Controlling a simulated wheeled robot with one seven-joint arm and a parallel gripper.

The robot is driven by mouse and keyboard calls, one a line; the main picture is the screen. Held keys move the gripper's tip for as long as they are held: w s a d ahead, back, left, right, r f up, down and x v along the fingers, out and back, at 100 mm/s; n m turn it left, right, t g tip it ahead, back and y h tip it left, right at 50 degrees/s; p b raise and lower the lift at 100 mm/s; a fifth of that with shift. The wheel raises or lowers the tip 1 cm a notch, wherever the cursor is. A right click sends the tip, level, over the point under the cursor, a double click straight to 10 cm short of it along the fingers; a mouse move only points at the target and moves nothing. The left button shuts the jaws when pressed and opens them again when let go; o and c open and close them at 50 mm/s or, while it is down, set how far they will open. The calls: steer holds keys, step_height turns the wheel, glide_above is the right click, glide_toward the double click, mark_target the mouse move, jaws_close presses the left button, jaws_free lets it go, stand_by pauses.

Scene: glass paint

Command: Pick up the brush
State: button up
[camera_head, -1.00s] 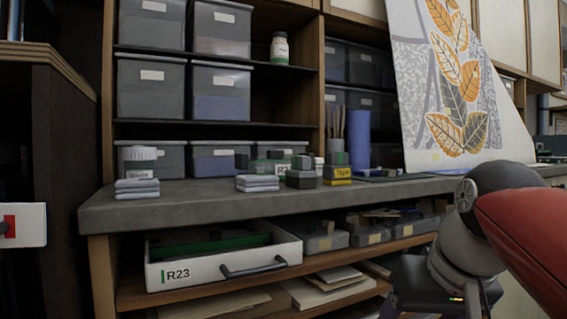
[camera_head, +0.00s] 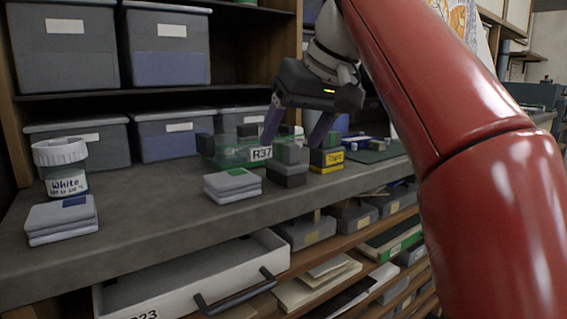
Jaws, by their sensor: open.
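No brush can be made out now. The upright brushes seen earlier near the blue roll are hidden behind my gripper and red arm. My gripper (camera_head: 294,138) is open and points down over the counter (camera_head: 140,215). Its two purple-grey fingers stand apart in front of the green box labelled R37 (camera_head: 232,152) and the dark stacked blocks (camera_head: 289,178). Nothing shows held between them. A little of the blue roll (camera_head: 341,124) shows behind the right finger.
A white-lidded jar labelled White (camera_head: 62,165) and folded grey cloths (camera_head: 62,220) stand at left. More cloths (camera_head: 232,186) lie mid-counter. A yellow-labelled block (camera_head: 327,160) stands near the gripper. An open white drawer (camera_head: 200,285) juts out below. Grey bins (camera_head: 66,50) fill the shelves.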

mark_target(288, 143)
steer(key=b+x, duration=0.1)
steer(key=x, duration=0.4)
steer(key=shift+w+a+b, duration=0.1)
steer(key=shift+w+b, duration=0.25)
steer(key=shift+b, duration=0.05)
steer(key=c, duration=1.1)
steer(key=shift+r, duration=0.1)
